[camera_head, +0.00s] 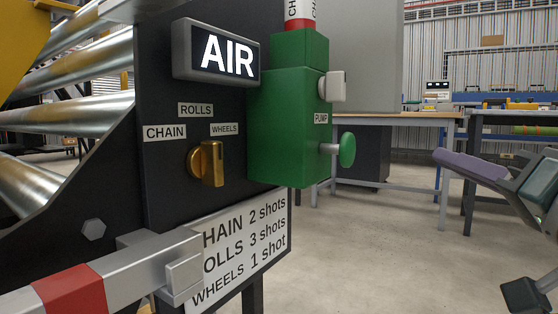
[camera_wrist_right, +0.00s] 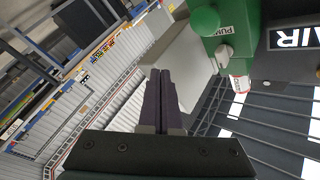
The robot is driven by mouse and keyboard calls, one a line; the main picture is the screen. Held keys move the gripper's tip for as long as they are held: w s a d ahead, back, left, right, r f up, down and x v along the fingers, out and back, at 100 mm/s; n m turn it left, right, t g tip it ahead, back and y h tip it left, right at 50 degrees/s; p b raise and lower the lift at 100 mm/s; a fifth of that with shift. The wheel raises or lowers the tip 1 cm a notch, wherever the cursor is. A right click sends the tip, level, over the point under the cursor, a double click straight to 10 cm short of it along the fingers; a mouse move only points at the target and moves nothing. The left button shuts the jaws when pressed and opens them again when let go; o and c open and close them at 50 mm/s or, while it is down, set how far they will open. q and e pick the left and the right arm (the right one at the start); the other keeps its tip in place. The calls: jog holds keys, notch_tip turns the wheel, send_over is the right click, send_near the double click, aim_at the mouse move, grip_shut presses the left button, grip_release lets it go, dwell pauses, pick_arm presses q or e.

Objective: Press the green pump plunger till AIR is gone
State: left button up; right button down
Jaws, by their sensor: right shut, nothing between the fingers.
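The green pump (camera_head: 288,128) is a box on the dark machine panel, labelled PUMP. Its plunger has a round green knob (camera_head: 347,150) on a short metal rod, standing out from the pump's right side. The knob also shows at the top of the right wrist view (camera_wrist_right: 205,20). The AIR sign (camera_head: 217,52) is lit white; part of it shows in the wrist view (camera_wrist_right: 294,37). My right gripper (camera_head: 440,156) is right of the plunger, apart from it. Its dark purple fingers (camera_wrist_right: 160,73) are shut and empty. My left gripper is out of view.
A brass selector (camera_head: 208,162) sits among CHAIN, ROLLS and WHEELS labels. A shot-count sign (camera_head: 245,240) hangs below. Workbenches (camera_head: 395,117) stand behind; the floor between pump and gripper is clear.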

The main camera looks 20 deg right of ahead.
aim_at(348, 150)
jog(key=w+a, duration=0.5)
jog(key=w, duration=0.1)
jog(key=shift+w+a+b, duration=0.3)
jog(key=shift+w+a, duration=0.1)
dwell(1.2)
dwell(0.8)
